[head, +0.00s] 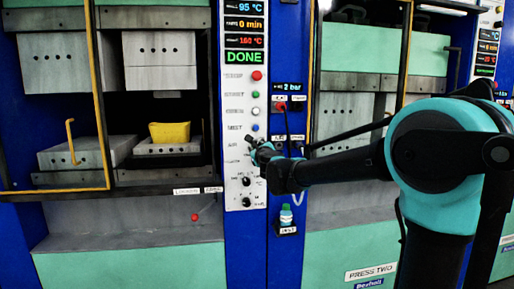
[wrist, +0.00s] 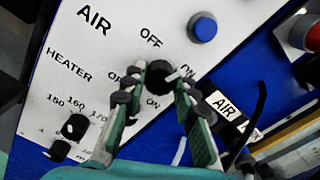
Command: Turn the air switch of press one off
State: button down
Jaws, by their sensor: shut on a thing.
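The control panel of press one (head: 237,190) is a white strip between the presses in the head view. In the wrist view the AIR label (wrist: 94,21) and the OFF (wrist: 150,37) and ON marks show around the black air switch (wrist: 158,72). My gripper (wrist: 165,84) has its fingertips on either side of this knob and is shut on it. A small white mark shows at the knob's right, on the ON side; its exact angle is partly hidden by the fingers. In the head view my gripper (head: 252,147) reaches the panel from the right and hides the switch.
A blue button (wrist: 202,27) sits close to the knob. The heater knob (wrist: 75,126) is below left in the wrist view. The press display (head: 244,57) reads DONE. A yellow piece (head: 170,133) lies in the open press. A bottle (head: 286,215) stands below my arm.

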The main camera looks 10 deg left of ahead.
jog(key=n, duration=0.8)
jog(key=shift+n, duration=0.7)
jog(key=c, duration=1.2)
grip_release()
jog(key=v, duration=1.2)
